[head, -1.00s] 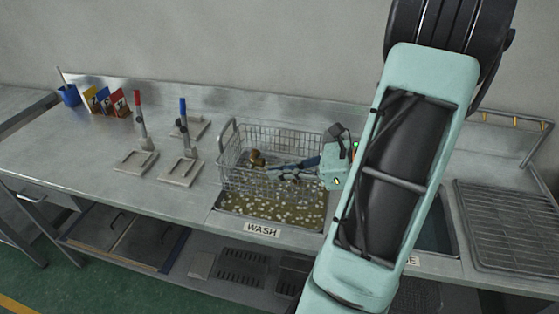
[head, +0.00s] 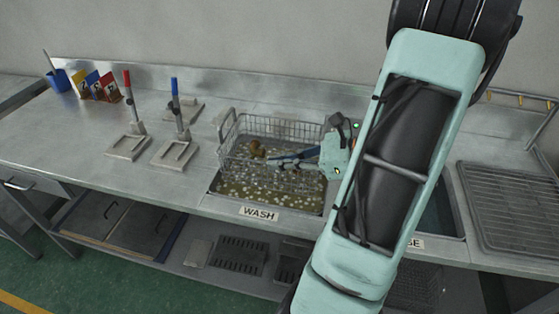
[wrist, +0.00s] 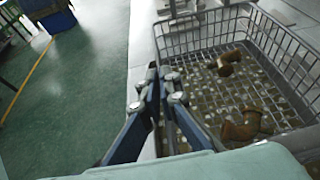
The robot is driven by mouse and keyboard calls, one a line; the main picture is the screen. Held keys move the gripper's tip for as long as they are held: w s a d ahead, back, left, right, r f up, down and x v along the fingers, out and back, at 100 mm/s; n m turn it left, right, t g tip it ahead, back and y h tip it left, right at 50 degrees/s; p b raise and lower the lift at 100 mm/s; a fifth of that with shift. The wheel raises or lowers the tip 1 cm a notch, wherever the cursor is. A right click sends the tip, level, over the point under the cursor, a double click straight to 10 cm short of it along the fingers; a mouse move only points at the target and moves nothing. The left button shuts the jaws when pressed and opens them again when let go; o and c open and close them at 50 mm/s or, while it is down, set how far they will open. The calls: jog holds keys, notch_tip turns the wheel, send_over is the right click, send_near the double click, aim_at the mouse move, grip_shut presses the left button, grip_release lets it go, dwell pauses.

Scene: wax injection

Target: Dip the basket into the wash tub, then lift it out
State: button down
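The wire basket (head: 232,140) sits low in the wash tub (head: 228,202), behind the WASH label (head: 259,214). Its lower part appears to be in the murky, speckled liquid, with the rim above it. It holds brown pieces (head: 257,149), which also show in the wrist view (wrist: 242,126). My gripper (head: 278,161) reaches in from the right at the basket's front side. In the wrist view its fingers (wrist: 163,92) are nearly together on the basket's front rim; the exact contact is partly hidden. The basket's left handle (head: 224,126) stands free.
Two stands with a red (head: 128,88) and a blue handle (head: 176,98) are left of the tub. A rinse basin (head: 440,215) and drain rack (head: 510,205) are at right, partly behind my arm.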

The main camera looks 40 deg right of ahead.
aim_at(266, 188)
jog(key=shift+f+b, duration=2.85)
jog(key=shift+f, duration=1.55)
jog(key=shift+r, duration=0.1)
dwell(2.2)
